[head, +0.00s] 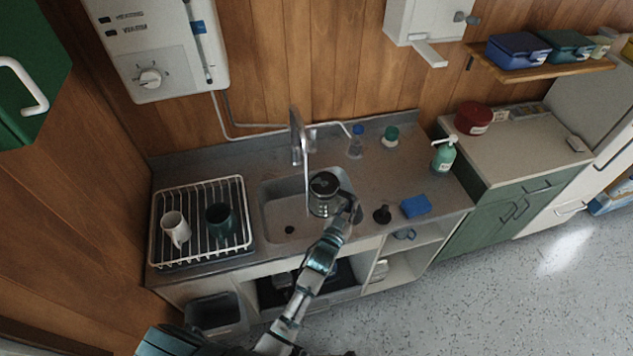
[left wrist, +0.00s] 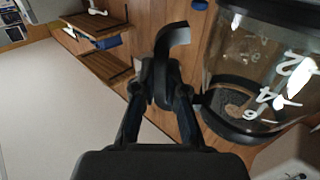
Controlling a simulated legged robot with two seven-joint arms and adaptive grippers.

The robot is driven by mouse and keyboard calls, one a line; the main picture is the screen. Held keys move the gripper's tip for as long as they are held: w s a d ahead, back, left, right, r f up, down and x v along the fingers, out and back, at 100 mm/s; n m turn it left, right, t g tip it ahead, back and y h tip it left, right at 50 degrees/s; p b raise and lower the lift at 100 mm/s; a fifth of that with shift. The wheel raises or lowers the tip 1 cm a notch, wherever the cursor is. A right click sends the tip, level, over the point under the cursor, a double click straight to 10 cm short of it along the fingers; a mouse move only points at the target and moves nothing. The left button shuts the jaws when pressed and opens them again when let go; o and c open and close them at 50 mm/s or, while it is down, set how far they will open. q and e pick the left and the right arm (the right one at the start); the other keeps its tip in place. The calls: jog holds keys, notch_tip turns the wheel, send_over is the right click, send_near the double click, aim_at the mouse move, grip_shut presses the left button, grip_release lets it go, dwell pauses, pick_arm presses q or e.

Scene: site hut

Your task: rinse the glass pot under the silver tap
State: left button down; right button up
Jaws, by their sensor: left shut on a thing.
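The glass pot (head: 322,207), with a black top, is over the right part of the sink basin (head: 274,212). It also shows large at the right of the left wrist view (left wrist: 262,70), with white markings on clear glass. My left gripper (head: 347,211) is shut on the pot's black handle (left wrist: 172,42); the gripper's fingers (left wrist: 165,95) close around it. The silver tap (head: 297,140) rises behind the basin, just left of the pot. A thin pale vertical line beside the pot may be running water; I cannot tell. My right gripper is not in view.
A drying rack (head: 203,255) with a white mug (head: 176,230) and a dark green mug (head: 221,219) stands left of the sink. A blue sponge (head: 416,206), a small black item (head: 382,214) and a green soap bottle (head: 443,155) are to the right.

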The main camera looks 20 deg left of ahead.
pick_arm(q)
jog(key=s+d+r+p, duration=0.2)
jog(key=d+r+p, duration=0.1)
jog(key=d+r, duration=0.1)
jog(key=shift+s+p, duration=0.25)
jog(key=shift+p, duration=0.05)
jog(key=shift+a, duration=0.15)
dwell(0.3)
